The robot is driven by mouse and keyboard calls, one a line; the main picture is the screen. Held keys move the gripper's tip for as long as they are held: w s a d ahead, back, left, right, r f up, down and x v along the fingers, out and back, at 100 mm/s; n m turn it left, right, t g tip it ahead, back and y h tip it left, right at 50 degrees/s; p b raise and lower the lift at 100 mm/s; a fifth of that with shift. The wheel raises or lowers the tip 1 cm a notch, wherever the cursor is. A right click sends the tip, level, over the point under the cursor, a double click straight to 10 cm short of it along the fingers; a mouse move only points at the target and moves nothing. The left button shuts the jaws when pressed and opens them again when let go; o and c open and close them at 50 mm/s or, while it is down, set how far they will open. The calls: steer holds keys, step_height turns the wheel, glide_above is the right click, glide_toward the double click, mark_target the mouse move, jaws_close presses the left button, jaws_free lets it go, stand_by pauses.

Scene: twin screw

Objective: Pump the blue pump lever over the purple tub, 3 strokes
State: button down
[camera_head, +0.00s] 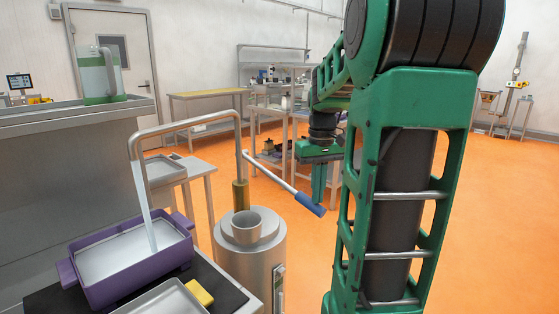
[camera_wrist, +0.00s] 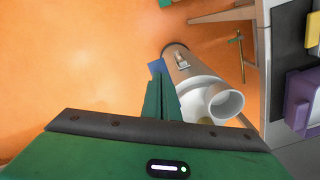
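The purple tub (camera_head: 133,262) stands on the counter at lower left, with water in it. A stream of water falls into it from the bent metal spout (camera_head: 185,122). The pump lever is a metal rod (camera_head: 268,174) sloping down to the right to a blue grip (camera_head: 310,204). My gripper (camera_head: 319,198) points down, its fingertips at the blue grip. In the wrist view the fingers (camera_wrist: 160,78) are close together, with the blue grip (camera_wrist: 156,67) at their tips. I cannot tell whether they clasp it or only touch it.
The pump stands on a grey cylinder (camera_head: 251,275) with a pale cup (camera_head: 246,226) on its top. A yellow block (camera_head: 199,292) and a metal tray (camera_head: 160,302) lie near the tub. A jug (camera_head: 98,76) stands on the back ledge. The orange floor at right is open.

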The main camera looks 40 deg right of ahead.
steer(key=shift+f, duration=0.5)
steer(key=shift+r, duration=0.1)
step_height(320, 180, up, 14)
steer(key=shift+r, duration=0.15)
stand_by(1.0)
stand_by(0.7)
steer(key=shift+f, duration=7.2)
step_height(320, 180, up, 14)
steer(key=shift+r, duration=0.15)
